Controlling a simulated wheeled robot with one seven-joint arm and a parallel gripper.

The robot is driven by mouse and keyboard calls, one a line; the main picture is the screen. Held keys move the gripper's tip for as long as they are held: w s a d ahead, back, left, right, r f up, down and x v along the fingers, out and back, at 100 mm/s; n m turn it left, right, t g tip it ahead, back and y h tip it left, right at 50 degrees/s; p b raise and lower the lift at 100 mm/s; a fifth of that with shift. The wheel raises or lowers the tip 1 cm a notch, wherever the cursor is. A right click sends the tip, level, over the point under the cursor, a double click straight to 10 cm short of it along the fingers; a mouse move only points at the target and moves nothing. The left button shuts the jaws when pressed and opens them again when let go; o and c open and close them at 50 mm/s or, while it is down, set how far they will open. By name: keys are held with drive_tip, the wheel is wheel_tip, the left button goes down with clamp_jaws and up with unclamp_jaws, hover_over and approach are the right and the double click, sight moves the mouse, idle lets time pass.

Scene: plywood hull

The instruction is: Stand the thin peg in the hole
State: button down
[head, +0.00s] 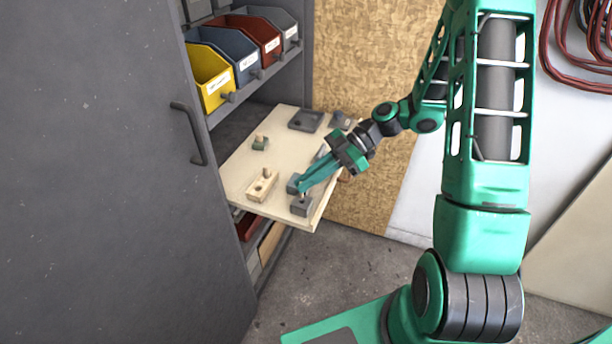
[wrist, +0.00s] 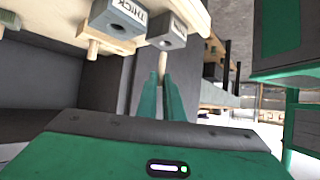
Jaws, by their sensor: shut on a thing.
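A thin pale wooden peg (wrist: 162,66) is between my gripper's fingertips (wrist: 163,82), and my gripper is shut on it. The peg's far end meets or nearly meets the hole face of a grey block (wrist: 174,34); I cannot tell whether it is inside. This block's label is too small to read. Beside it is a grey block marked THICK (wrist: 118,22) with an open hole. In the head view my gripper (head: 302,190) is just above the grey block (head: 302,207) at the board's near corner. The other grey block (head: 292,184) is partly behind the fingers.
A wooden block (head: 259,190) with an upright peg stands left of the grey blocks. A small green block (head: 260,145) with a peg is farther back. A dark tray (head: 306,120) lies at the board's rear. Coloured bins (head: 210,75) and the cabinet door (head: 120,180) are to the left.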

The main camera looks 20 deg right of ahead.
sight(307, 199)
drive_tip(key=shift+f, duration=1.55)
drive_tip(key=c, duration=1.8)
unclamp_jaws()
drive_tip(key=v, duration=1)
drive_tip(key=shift+w+d+r, duration=0.1)
drive_tip(key=shift+d+r, duration=0.1)
drive_tip(key=shift+d, duration=0.05)
